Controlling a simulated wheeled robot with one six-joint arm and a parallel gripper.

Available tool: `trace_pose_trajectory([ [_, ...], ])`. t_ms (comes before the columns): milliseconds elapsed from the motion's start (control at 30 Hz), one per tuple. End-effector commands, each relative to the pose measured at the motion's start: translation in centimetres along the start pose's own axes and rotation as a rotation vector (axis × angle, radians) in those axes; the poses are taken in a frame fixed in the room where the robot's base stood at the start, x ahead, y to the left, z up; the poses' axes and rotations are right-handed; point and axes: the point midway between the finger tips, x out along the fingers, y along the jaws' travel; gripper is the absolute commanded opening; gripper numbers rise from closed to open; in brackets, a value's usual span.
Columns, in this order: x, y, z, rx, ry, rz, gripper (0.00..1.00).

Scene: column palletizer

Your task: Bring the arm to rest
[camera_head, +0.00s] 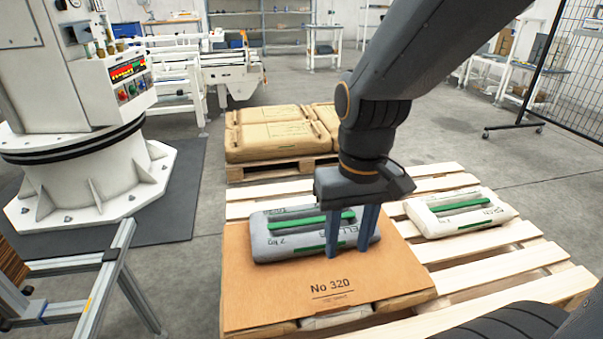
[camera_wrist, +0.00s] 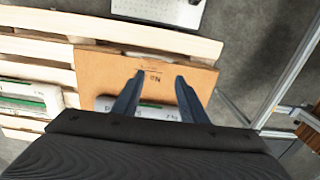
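My gripper (camera_head: 350,251) points down over the pallet, its two blue fingers apart with a gap between them. In the wrist view the fingers (camera_wrist: 160,75) are also spread, with cardboard showing between them. A grey-white bag with green stripes (camera_head: 285,234) lies flat on the cardboard sheet (camera_head: 265,290) marked "No 320". The fingers stand in front of this bag's right part in the head view; I cannot tell whether they touch it. In the wrist view the bag (camera_wrist: 104,103) is partly hidden behind the fingers and gripper body.
A second white bag (camera_head: 463,213) lies on the right of the wooden pallet (camera_head: 490,262). Brown sacks (camera_head: 265,140) sit on another pallet behind. A white machine column (camera_head: 75,130) and a metal frame (camera_head: 100,285) stand left. A mesh fence (camera_head: 575,85) is at right.

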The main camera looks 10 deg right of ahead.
Motion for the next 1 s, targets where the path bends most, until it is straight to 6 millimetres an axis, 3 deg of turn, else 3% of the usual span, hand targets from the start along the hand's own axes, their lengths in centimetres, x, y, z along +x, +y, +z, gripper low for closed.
trace_pose_trajectory([
  [200, -3.4, 0.9, 0.7, 0.018, -0.007, 0.012, 0.39],
  [400, -5.2, 1.6, 1.0, 0.031, -0.008, 0.02, 0.39],
  [1000, -5.7, 2.0, 1.1, 0.037, -0.007, 0.024, 0.39],
])
